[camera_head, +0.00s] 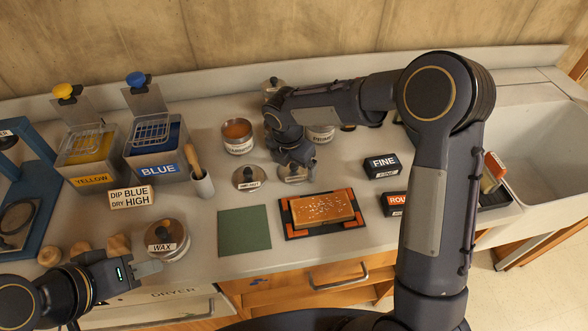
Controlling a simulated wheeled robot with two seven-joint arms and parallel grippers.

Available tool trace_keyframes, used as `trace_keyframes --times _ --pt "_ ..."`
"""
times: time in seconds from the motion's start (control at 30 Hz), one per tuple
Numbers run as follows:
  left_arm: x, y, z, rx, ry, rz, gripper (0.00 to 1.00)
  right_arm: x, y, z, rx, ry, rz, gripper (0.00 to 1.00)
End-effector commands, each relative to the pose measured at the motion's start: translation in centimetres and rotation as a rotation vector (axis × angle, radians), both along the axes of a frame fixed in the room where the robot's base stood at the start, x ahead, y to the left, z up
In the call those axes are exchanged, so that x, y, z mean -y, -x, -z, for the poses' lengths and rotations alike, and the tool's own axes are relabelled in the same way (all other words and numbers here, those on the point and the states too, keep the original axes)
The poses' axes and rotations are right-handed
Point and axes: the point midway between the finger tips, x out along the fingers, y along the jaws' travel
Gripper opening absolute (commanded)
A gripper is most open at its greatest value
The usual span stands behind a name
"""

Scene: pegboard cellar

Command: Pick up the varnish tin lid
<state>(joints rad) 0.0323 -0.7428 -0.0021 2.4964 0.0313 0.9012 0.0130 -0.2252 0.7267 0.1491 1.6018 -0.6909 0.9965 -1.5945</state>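Two round metal lids with knobs lie on the bench. One lid (247,180) lies in the open, its label too small to read for certain. The other lid (290,179) lies to its right, partly hidden by my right gripper (298,164). I cannot tell from the labels which one is the varnish lid. The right gripper points down just over the second lid; its fingers are too hidden to show whether they grip it. An open tin of amber liquid (238,138) stands behind the first lid. My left gripper (150,268) is at the front left, beside the WAX tin.
The WAX tin (168,241) is closed. A second open tin (321,134) stands behind my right gripper. A green pad (244,229) and a framed wooden block (324,208) lie in front. YELLOW (88,172) and BLUE (158,162) dip tanks stand left; a sink (545,150) is right.

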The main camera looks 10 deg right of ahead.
Motion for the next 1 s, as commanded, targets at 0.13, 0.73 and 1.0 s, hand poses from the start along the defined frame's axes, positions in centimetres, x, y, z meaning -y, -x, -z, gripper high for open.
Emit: trace_keyframes --times 0.13,0.73,1.0 --pt "0.0 0.0 0.0 0.0 0.0 0.0 0.36 0.0 0.0 0.0 0.0 0.0 0.0 0.71" --pt "0.0 0.0 0.0 0.0 0.0 0.0 0.36 0.0 -0.1 -2.2 0.003 -0.001 0.001 0.59" --pt "0.0 0.0 0.9 0.0 0.0 0.0 0.36 0.7 3.8 -7.7 0.008 -0.002 0.0 0.59"
